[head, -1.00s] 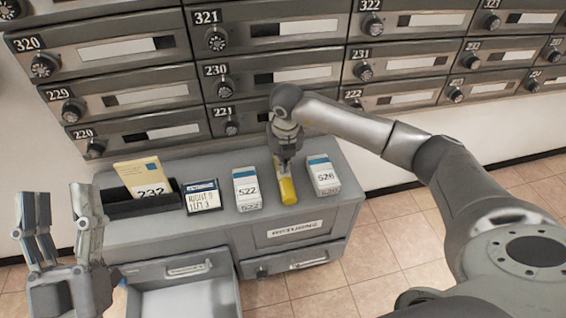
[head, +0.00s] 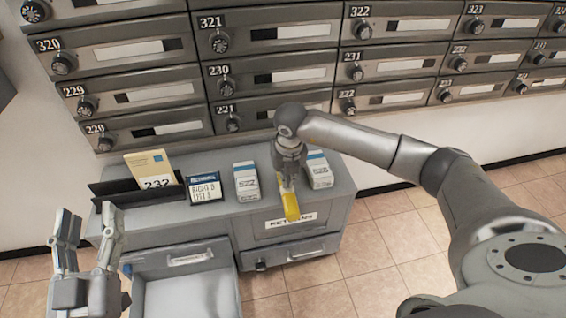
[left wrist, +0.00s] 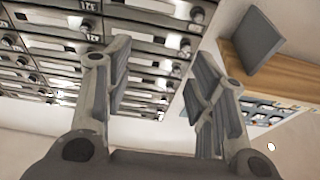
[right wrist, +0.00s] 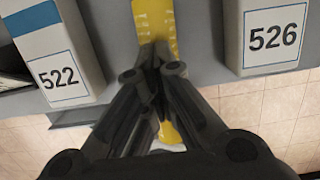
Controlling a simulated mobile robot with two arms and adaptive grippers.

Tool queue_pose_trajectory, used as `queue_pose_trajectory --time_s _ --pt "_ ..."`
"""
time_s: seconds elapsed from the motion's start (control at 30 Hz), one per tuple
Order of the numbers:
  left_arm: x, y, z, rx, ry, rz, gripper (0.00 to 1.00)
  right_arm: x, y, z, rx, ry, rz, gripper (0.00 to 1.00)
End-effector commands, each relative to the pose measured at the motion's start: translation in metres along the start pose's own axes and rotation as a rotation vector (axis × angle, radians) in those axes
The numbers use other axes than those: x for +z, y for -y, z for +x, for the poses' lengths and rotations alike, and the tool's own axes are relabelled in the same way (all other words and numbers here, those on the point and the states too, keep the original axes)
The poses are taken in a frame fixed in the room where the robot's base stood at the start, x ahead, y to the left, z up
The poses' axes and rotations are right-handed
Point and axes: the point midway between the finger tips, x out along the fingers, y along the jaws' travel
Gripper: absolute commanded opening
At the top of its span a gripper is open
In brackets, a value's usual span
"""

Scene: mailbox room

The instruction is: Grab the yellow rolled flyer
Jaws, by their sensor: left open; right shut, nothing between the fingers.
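The yellow rolled flyer (head: 291,207) lies between two small white boxes on the grey cabinet top, its near end reaching over the front edge. My right gripper (head: 288,183) points down at the flyer's far part, shut with nothing between its fingers. In the right wrist view the shut fingers (right wrist: 157,55) cover the middle of the flyer (right wrist: 156,22); whether they touch it I cannot tell. My left gripper (head: 88,222) is open and empty, left of the cabinet; its fingers (left wrist: 155,85) show apart in the left wrist view.
Box 522 (right wrist: 58,55) and box 526 (right wrist: 275,35) stand close on either side of the flyer. A dark holder with a yellow 232 envelope (head: 152,170) and a blue-edged card (head: 204,188) stand further left. An open drawer (head: 188,290) juts out below. Mailboxes line the wall behind.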

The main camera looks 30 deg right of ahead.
Motion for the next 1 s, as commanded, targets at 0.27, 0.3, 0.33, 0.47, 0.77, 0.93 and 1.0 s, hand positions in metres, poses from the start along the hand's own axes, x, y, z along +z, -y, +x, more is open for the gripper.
queue_pose_trajectory --time_s 0.27,0.3,0.33,0.47,0.77,0.93,1.0 --pt "0.004 0.000 0.000 -0.001 0.014 0.001 0.51 -0.004 0.001 0.006 -0.007 -0.012 -0.002 0.00" --pt "0.004 0.000 0.000 -0.001 0.014 0.001 0.51 -0.004 0.001 0.006 -0.007 -0.011 -0.002 0.00" --pt "0.004 0.000 0.000 -0.001 0.013 0.001 0.51 -0.004 0.002 0.006 -0.007 -0.010 -0.002 0.00" --pt "0.004 0.001 0.000 -0.001 0.021 0.001 0.51 -0.003 0.002 0.005 -0.007 -0.008 -0.001 0.00" --pt "0.041 0.006 -0.008 -0.013 0.235 0.006 0.51 0.000 0.002 -0.009 -0.007 -0.004 0.000 0.00" --pt "0.051 0.007 -0.012 -0.015 0.285 0.007 0.51 0.002 0.002 -0.012 -0.004 -0.002 0.000 0.00" --pt "0.052 0.007 -0.012 -0.016 0.290 0.007 0.51 0.003 0.003 -0.013 -0.004 -0.002 0.001 0.00"
